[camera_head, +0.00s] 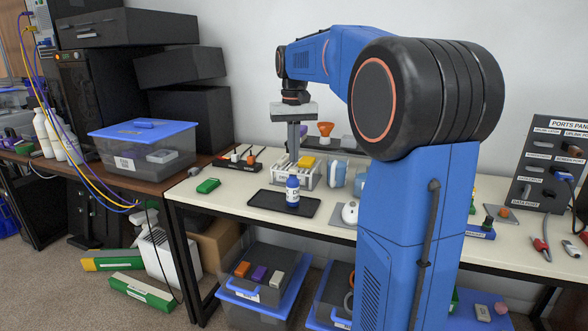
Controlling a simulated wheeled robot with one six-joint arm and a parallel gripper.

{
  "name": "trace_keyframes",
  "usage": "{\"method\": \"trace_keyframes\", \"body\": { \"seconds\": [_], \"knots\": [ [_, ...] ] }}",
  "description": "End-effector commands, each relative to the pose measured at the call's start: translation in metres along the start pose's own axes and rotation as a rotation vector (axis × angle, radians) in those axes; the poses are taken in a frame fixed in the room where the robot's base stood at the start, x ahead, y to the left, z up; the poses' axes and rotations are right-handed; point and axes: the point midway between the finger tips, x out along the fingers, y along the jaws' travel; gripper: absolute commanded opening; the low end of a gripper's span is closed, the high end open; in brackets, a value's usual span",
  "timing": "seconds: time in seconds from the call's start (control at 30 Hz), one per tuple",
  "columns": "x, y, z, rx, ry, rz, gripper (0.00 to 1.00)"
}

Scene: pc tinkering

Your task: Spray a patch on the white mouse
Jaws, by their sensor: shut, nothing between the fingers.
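The white mouse (350,212) lies on a grey pad on the cream table, partly hidden behind my blue arm. A small blue bottle with a white label (292,193) stands upright on a black tray (262,204), left of the mouse. Its label is too small to read. My gripper (293,158) points down, shut and empty. In the picture it appears above and behind the bottle, apart from it. I see no clear patch on the mouse.
Behind the bottle stands a white rack (309,180) with coloured items, beside blue-and-white containers (337,174). A green block (208,186) lies at the table's left. A ports panel (546,165) stands right. The table front between tray and green block is clear.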

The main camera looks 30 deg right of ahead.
Motion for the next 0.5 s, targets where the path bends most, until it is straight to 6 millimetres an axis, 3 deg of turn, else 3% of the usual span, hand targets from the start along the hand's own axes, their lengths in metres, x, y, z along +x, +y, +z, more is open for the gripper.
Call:
{"method": "trace_keyframes", "body": {
  "seconds": [0.5],
  "knots": [
    [-0.0036,0.0,-0.0002,0.0,0.0,0.0,0.0]
  ]
}}
